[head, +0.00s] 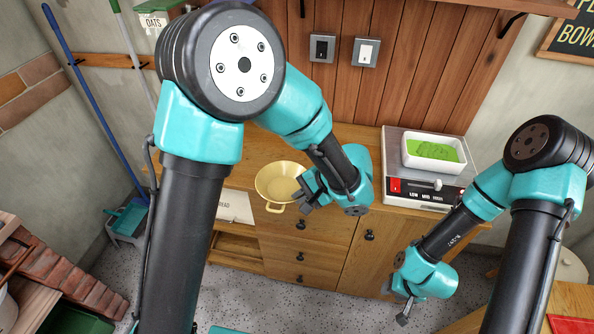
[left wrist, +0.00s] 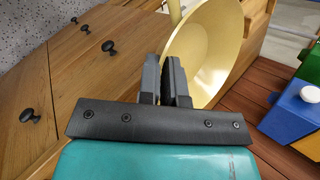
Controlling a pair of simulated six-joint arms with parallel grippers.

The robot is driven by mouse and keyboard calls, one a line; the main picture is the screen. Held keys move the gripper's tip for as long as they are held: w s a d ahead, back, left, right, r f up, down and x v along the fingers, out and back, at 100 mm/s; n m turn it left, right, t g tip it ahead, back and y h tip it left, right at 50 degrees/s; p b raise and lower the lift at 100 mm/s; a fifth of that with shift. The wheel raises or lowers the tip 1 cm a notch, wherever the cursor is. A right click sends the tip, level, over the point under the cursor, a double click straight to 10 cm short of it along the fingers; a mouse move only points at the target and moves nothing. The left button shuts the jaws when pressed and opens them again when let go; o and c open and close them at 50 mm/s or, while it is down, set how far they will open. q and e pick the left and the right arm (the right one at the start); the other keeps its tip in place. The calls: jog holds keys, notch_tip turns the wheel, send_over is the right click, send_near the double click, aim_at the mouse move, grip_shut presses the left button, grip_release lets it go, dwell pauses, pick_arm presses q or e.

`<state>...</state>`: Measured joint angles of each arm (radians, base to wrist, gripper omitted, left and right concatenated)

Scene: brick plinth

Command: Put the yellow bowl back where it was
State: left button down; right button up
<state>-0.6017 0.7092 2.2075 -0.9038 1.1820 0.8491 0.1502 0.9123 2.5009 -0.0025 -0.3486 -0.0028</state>
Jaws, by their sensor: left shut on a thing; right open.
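The yellow bowl (head: 279,182) has small side handles and is at the front edge of the wooden cabinet (head: 330,236), left of centre in the head view. My left gripper (head: 303,193) is at the bowl's right side and is shut on it. In the left wrist view the bowl (left wrist: 208,48) appears tilted, with the closed fingers (left wrist: 165,80) at its rim; part of the rim is hidden behind them. I cannot tell whether the bowl touches the cabinet top. My right gripper (head: 398,296) is open and empty, low in front of the cabinet at right.
A white appliance (head: 415,199) with a dial strip stands on the cabinet top at right, with a white tray (head: 411,159) of green stuff on it. A paper labelled bread (head: 235,206) is left of the bowl. In the left wrist view a blue-and-green box (left wrist: 298,112) is at right.

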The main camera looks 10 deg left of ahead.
aim_at(301, 172)
pick_arm(q)
jog(key=w, duration=0.4)
jog(key=w+a, duration=0.1)
jog(key=w, duration=0.3)
jog(key=w+a+f, duration=0.1)
jog(key=w, duration=0.3)
jog(key=shift+w, duration=0.1)
jog(key=shift+w+a+f, duration=0.1)
jog(key=shift+w, duration=0.2)
jog(key=shift+f, duration=1.75)
jog(key=shift+f, duration=0.1)
jog(key=c, duration=1.3)
grip_release()
jog(key=v, duration=1.2)
